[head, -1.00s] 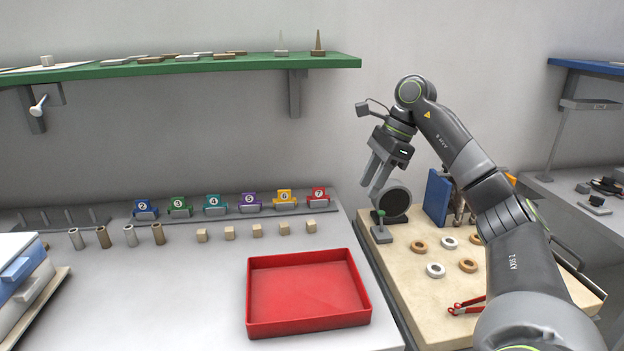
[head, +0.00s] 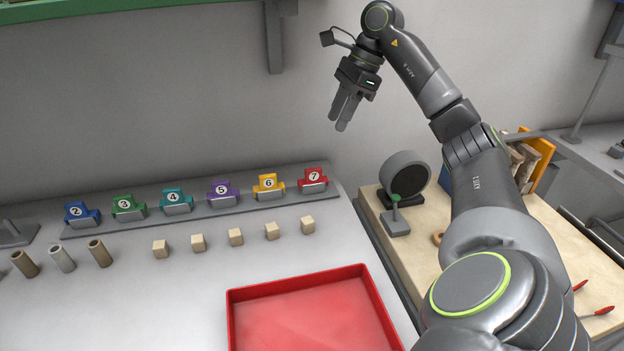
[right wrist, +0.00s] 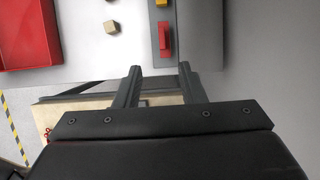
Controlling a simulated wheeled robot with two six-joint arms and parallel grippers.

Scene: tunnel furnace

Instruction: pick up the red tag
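The red tag (head: 313,178), numbered 7, sits in a holder at the right end of the row of tags on the grey strip. It also shows in the right wrist view (right wrist: 164,38), ahead of the fingers. My right gripper (head: 341,126) hangs in the air above and a little to the right of the red tag, apart from it. In the right wrist view its two fingers (right wrist: 160,70) are spread with nothing between them. My left gripper is not in view.
Tags in yellow (head: 268,184), purple (head: 223,191) and other colours stand left of the red one. Several small wooden cubes (head: 307,225) lie in front. A red tray (head: 232,320) is nearer. A round dark device (head: 404,176) stands to the right on a wooden board.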

